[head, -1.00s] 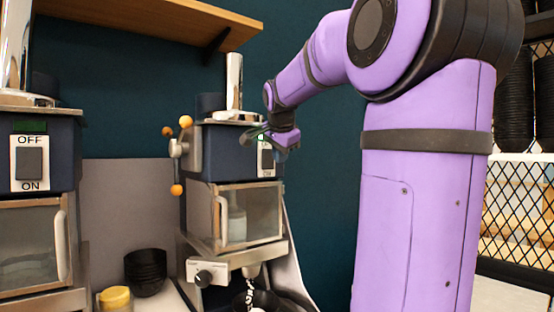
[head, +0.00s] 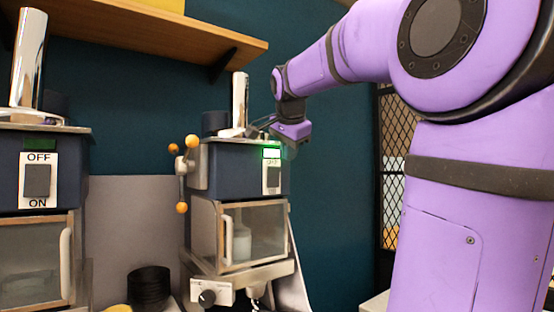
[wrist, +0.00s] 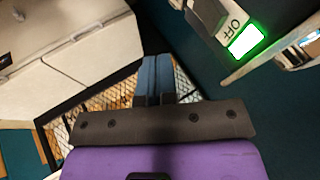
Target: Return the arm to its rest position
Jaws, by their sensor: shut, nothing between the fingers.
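My purple arm comes in from the right in the head view. My gripper (head: 258,127) is close to the top right of the right-hand dark blue machine (head: 225,160), just above its lit green panel (head: 271,152). The wrist view shows the gripper's two blue fingers (wrist: 155,76) pressed together, shut and empty. In that view the switch plate marked OFF (wrist: 235,24) and the glowing green panel (wrist: 246,41) are at the upper right, apart from the fingers.
A second machine (head: 38,175) with an OFF/ON switch stands at the left. A wooden shelf (head: 150,30) hangs above. Black stacked bowls (head: 149,287) sit between the machines. Teal wall is bare right of the right machine, beside a mesh cabinet (head: 397,125).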

